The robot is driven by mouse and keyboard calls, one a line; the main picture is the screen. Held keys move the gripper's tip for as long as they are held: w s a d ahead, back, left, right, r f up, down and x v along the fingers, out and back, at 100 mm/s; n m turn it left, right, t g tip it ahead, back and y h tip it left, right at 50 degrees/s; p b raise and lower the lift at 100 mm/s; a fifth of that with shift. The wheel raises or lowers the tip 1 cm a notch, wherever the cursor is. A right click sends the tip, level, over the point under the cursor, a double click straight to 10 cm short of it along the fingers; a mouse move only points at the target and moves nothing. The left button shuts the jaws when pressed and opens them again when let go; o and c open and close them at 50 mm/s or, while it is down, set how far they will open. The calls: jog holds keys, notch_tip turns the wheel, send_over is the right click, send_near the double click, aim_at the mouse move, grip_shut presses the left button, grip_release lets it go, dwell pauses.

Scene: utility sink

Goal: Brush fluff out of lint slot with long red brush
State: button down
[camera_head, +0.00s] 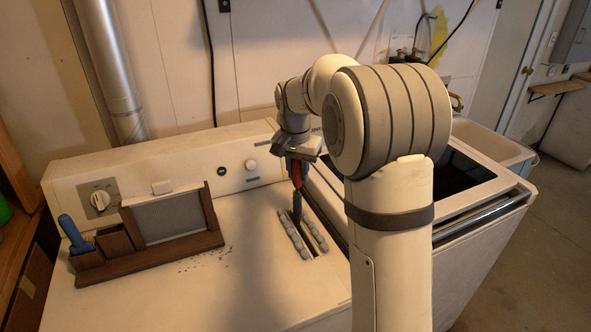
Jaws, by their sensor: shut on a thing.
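My gripper (297,160) is shut on the red brush (297,174), which points down from it. The brush's dark bristle end (297,205) is at the far end of the lint slot (305,238) in the dryer top; I cannot tell how deep it reaches. Grey fluff lumps (294,234) line the left side of the slot. More grey lumps (315,228) line its right side. My arm stands in front, to the right of the slot, and hides part of the machine top.
A wooden rack (165,258) on the left holds a framed mesh screen (171,217) and a blue-handled tool (72,232). Dark crumbs (205,258) lie before it. A control panel (190,179) rises behind. An open washer (468,183) and a sink (495,143) are at the right.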

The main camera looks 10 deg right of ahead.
aim_at(298, 204)
jog(key=shift+f+b, duration=3.65)
jog(key=shift+f, duration=2.1)
